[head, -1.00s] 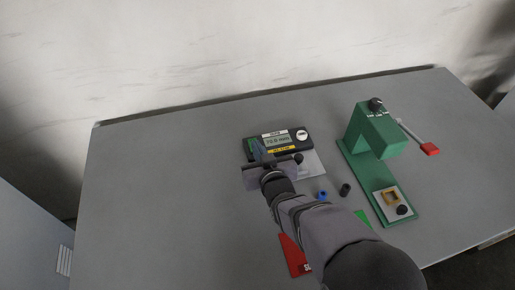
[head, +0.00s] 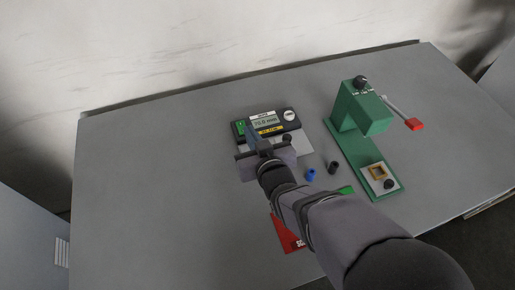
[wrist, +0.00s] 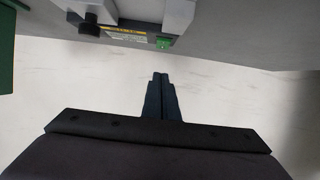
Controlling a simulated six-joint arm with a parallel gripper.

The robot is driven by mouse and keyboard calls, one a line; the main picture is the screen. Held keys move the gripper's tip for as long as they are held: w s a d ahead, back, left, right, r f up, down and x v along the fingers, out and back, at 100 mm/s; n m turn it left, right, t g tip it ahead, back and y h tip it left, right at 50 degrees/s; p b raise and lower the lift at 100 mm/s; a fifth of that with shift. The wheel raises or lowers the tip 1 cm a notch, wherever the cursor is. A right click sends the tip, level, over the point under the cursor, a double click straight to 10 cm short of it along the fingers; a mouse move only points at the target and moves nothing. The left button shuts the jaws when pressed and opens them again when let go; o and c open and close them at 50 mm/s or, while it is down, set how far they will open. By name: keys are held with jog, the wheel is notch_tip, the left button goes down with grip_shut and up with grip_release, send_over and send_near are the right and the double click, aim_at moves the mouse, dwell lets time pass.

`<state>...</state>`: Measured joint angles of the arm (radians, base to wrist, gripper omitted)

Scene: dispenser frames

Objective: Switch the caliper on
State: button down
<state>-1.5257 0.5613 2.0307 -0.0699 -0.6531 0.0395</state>
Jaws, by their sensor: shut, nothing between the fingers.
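The caliper (head: 287,127) is a dark box with a display (head: 265,121) that shows a reading, apparently 70.0 mm. A yellow label (head: 271,130) sits below the display, a pale round part (head: 289,115) at its right, and a green button (head: 240,128) at its left end. My gripper (head: 251,131) is shut and empty, its fingertips over the caliper's left front part beside the green button. In the wrist view the shut fingers (wrist: 160,77) point toward the green button (wrist: 163,42), with a visible gap in the picture. Contact cannot be told.
A green press-like stand (head: 362,118) with a red-tipped lever (head: 414,124) stands to the right. A blue cylinder (head: 311,175) and a black cylinder (head: 333,168) stand between. A red pad (head: 284,236) lies partly under my arm. The table's left side is clear.

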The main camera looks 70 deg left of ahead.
jog(key=shift+d+f+b+v, duration=0.1)
jog(key=shift+f+b+v, duration=0.1)
jog(key=shift+v, duration=0.7)
jog(key=shift+d+f+b+v, duration=0.1)
jog(key=shift+f+v, duration=0.1)
jog(key=shift+v, duration=0.7)
jog(key=shift+d+f+b+v, duration=0.1)
jog(key=shift+f+b+v, duration=0.1)
jog(key=shift+v, duration=0.7)
jog(key=w+d+f+m+t+h+p, duration=0.1)
jog(key=w+d+m+t+h+p, duration=0.15)
jog(key=w+d, duration=0.75)
jog(key=w+d+m+t+h+p, duration=0.15)
jog(key=w+d+m+h, duration=0.35)
jog(key=w, duration=0.9)
jog(key=w+d+m+t+h+p, duration=0.15)
jog(key=w+d, duration=0.35)
jog(key=d, duration=0.6)
jog(key=d+m+g+h+p, duration=0.2)
jog(key=d+m+h, duration=0.15)
jog(key=d, duration=1.35)
jog(key=s+d+r+m+g+h+p, duration=0.1)
jog(key=s+d+r+m+g+p, duration=0.1)
jog(key=s+d+m, duration=0.3)
jog(key=s+d+g, duration=0.1)
jog(key=s+d, duration=0.2)
jog(key=d, duration=0.4)
jog(key=shift+s+d+r, duration=0.25)
jog(key=shift+s, duration=0.15)
